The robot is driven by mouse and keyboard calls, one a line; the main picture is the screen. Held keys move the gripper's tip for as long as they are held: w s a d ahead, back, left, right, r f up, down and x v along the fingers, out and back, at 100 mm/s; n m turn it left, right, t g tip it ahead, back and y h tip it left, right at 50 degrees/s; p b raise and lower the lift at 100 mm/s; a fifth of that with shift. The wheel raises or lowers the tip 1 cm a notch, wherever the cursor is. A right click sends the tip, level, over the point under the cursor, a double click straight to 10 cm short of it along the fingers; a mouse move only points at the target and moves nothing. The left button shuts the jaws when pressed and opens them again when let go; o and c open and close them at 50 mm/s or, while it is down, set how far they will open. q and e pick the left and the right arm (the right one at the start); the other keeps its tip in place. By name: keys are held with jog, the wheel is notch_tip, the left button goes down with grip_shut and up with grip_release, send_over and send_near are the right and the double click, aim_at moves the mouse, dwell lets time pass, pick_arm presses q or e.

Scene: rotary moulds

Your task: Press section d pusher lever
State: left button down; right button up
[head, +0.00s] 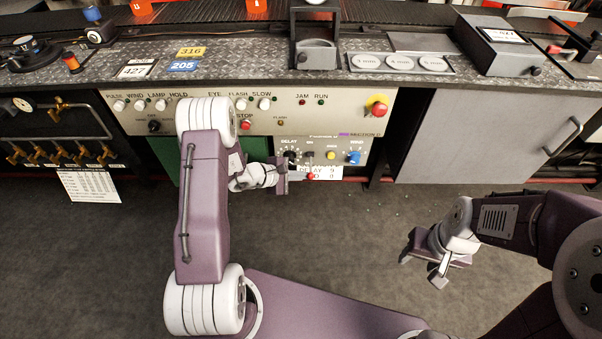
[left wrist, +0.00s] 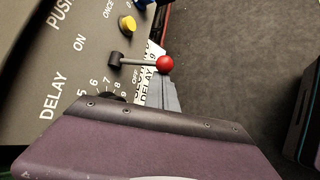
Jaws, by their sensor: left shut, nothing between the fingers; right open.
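The pusher lever is a short dark stem with a red ball (head: 310,176) on the lower control panel marked SECTION D (head: 342,145). In the left wrist view the lever's red ball (left wrist: 164,64) sticks out sideways from its dark pivot (left wrist: 116,60). My left gripper (head: 288,174) is shut and empty, beside the lever. Its grey fingers (left wrist: 160,92) show just below the red ball in the left wrist view; whether they touch it I cannot tell. My right gripper (head: 422,269) is open and empty above the floor, away from the panel.
On the same panel are a DELAY knob (head: 290,156), a yellow button (head: 331,155) and a blue knob (head: 354,158). A red stop button (head: 378,106) stands out above. A grey cabinet door (head: 480,138) is at right. The floor in front is clear.

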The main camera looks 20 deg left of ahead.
pick_arm(q)
jog(key=shift+r+n+g+h+p, duration=0.15)
jog(key=shift+r+n+g+p, duration=0.3)
jog(key=shift+r+g+p, duration=1.3)
jog(key=shift+r+n+g+h+p, duration=0.15)
jog(key=shift+r+n+p, duration=0.55)
jog(key=shift+p, duration=2.1)
jog(key=shift+r+m, duration=0.25)
jog(key=shift+r, duration=0.15)
jog(key=p+v, duration=0.2)
jog(key=v, duration=0.7)
